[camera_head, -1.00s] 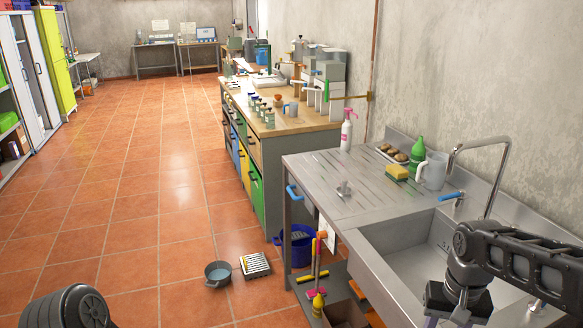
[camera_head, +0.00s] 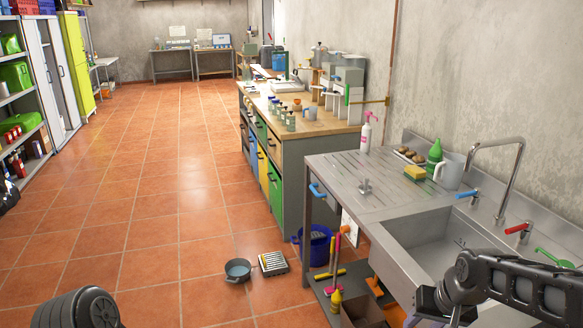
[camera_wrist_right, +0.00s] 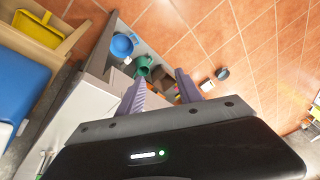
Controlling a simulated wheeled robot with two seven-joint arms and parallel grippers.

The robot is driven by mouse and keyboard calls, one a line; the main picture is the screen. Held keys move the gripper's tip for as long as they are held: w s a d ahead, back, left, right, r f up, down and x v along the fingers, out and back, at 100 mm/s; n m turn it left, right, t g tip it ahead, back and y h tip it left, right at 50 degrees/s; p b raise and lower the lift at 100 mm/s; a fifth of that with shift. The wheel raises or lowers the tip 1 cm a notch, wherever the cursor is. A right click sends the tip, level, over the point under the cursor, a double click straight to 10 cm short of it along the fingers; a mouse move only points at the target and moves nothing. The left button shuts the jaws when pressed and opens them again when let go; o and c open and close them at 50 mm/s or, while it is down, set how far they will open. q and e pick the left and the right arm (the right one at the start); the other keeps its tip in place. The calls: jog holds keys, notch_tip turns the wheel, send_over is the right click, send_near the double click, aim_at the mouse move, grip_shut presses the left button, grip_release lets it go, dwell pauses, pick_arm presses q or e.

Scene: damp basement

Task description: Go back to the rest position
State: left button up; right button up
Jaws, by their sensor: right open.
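My right arm (camera_head: 510,281) reaches in over the sink at the lower right of the head view; its fingers do not show clearly there. In the right wrist view my right gripper (camera_wrist_right: 160,88) has its two fingers apart with nothing between them. Beyond them are a green container (camera_wrist_right: 143,66) and a blue round tub (camera_wrist_right: 122,45) low down near the floor. Of my left arm only a dark rounded joint (camera_head: 80,309) shows at the lower left of the head view. My left gripper is out of view.
A steel sink unit (camera_head: 352,169) stands at the right, with a yellow sponge (camera_head: 414,172) and pitcher (camera_head: 449,171) on it. A blue bucket (camera_head: 317,246) stands by it. A grey pot (camera_head: 238,270) and a slatted tray (camera_head: 273,263) lie on the floor.

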jog(key=s+a+f+y+b, duration=0.1)
jog(key=a+f, duration=0.3)
jog(key=f, duration=0.4)
jog(key=a+f+t+y+b, duration=0.1)
jog(key=a+f+b, duration=0.1)
jog(key=a+f, duration=0.4)
jog(key=s+a+f+b, duration=0.1)
jog(key=a+f, duration=0.2)
jog(key=f, duration=0.6)
pick_arm(q)
notch_tip(320, 180, down, 9)
jog(key=b, duration=0.5)
jog(key=shift+w+d, duration=0.15)
jog(key=shift+w, duration=0.2)
pick_arm(e)
jog(key=s+a+f+g, duration=0.1)
jog(key=s+a+f, duration=0.1)
jog(key=s+f, duration=0.3)
jog(key=s+a+f+g, duration=0.1)
jog(key=s+a+f, duration=0.2)
jog(key=s+f, duration=0.3)
jog(key=s+a+f+g+y, duration=0.1)
jog(key=s+a+f, duration=0.2)
jog(key=s+f, duration=0.3)
jog(key=shift+s+a+f+n+g, duration=0.25)
jog(key=shift+s+n+g, duration=0.15)
jog(key=shift+s, duration=0.7)
